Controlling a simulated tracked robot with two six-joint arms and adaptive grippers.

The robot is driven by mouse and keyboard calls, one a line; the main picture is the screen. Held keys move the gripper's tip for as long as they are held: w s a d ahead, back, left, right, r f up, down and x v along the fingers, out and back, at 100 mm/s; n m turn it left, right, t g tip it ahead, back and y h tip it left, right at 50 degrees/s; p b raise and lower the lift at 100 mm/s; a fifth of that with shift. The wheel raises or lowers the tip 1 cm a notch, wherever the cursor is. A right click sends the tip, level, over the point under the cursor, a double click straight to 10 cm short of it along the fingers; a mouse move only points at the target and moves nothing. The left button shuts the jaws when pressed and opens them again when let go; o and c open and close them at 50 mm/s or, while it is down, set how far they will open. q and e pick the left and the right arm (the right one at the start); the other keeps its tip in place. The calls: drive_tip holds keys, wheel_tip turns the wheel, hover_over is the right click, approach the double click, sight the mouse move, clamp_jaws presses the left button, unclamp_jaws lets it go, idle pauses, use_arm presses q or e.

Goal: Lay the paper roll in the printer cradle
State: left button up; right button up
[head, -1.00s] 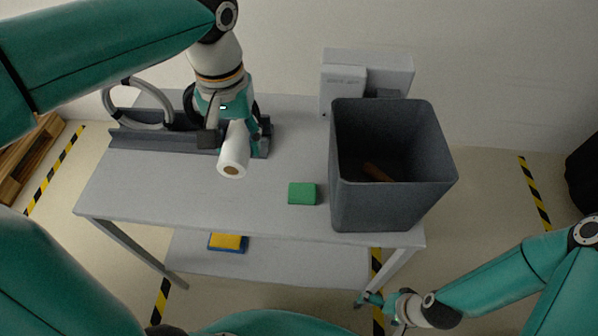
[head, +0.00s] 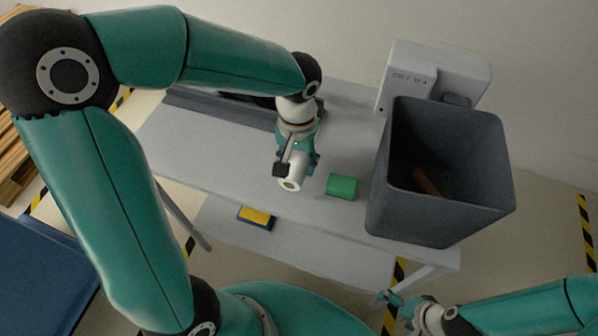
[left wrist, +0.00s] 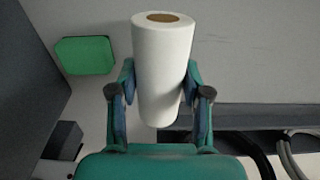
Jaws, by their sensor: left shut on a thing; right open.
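A white paper roll (head: 292,184) with a brown core is in my left gripper (head: 294,172), over the table beside the green block. In the left wrist view the roll (left wrist: 162,55) is clasped between both fingers of the left gripper (left wrist: 160,85), its cored end pointing away. A pale grey boxy machine (head: 432,72), apparently the printer, stands at the back right of the table. Its lower front is hidden behind the dark bin, so I cannot make out the cradle. My right gripper (head: 391,298) is open and empty, low in front of the table.
The tall dark bin (head: 440,205), with a brown object inside, stands at the table's right end. A green block (head: 342,187) lies left of it. A dark grey rail (head: 220,108) runs along the back left. A yellow and blue item (head: 256,217) is on the lower shelf.

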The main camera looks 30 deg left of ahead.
sight(298, 158)
use_arm(q)
drive_tip(key=shift+f, duration=2.3)
drive_tip(key=shift+f+b, duration=0.1)
drive_tip(key=shift+b, duration=0.2)
drive_tip(key=o, duration=1.4)
wheel_tip(298, 158, up, 12)
drive_tip(key=shift+r+p, duration=0.15)
drive_tip(key=shift+p, duration=0.45)
